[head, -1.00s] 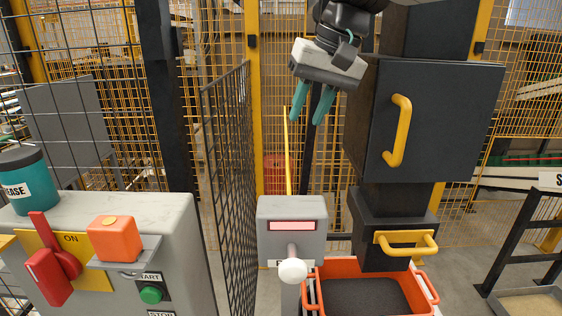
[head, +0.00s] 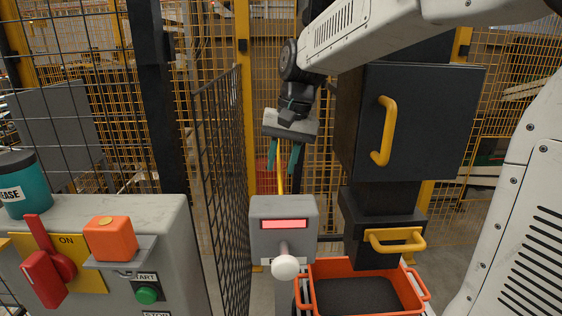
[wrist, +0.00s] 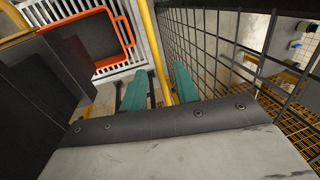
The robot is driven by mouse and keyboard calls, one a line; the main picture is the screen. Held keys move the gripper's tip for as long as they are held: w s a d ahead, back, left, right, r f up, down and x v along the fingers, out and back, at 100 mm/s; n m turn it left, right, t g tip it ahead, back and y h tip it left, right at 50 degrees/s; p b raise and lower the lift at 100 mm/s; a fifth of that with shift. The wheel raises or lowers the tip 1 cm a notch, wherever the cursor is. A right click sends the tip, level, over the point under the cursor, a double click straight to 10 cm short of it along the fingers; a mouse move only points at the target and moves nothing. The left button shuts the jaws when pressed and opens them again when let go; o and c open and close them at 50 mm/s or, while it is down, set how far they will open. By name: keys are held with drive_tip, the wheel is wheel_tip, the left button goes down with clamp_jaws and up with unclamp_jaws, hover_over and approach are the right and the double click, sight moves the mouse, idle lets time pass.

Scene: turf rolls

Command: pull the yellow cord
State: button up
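The yellow cord (head: 280,184) hangs upright behind the grey post box with the pink display. Its upper part is hidden by my gripper in the head view. My gripper (head: 284,168) points down with its two teal fingers apart, one on each side of the cord. In the wrist view the cord (wrist: 158,50) runs between the fingers of my gripper (wrist: 161,85). A gap shows between the fingers; I cannot tell whether either one touches the cord.
A black cabinet with a yellow handle (head: 384,132) stands close right of my gripper. A black mesh fence (head: 222,165) is close on the left. Below are the grey box with a white knob (head: 285,266) and an orange crate (head: 318,301). A control console (head: 165,222) stands at left.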

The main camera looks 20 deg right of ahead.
drive_tip(key=shift+f, duration=0.2)
clamp_jaws()
drive_tip(key=shift+f, duration=1.3)
unclamp_jaws()
wheel_tip(320, 180, up, 8)
drive_tip(key=d, duration=0.1)
drive_tip(key=shift+s+d+f, duration=0.15)
drive_tip(key=shift+s+d, duration=0.05)
drive_tip(key=shift+s, duration=0.1)
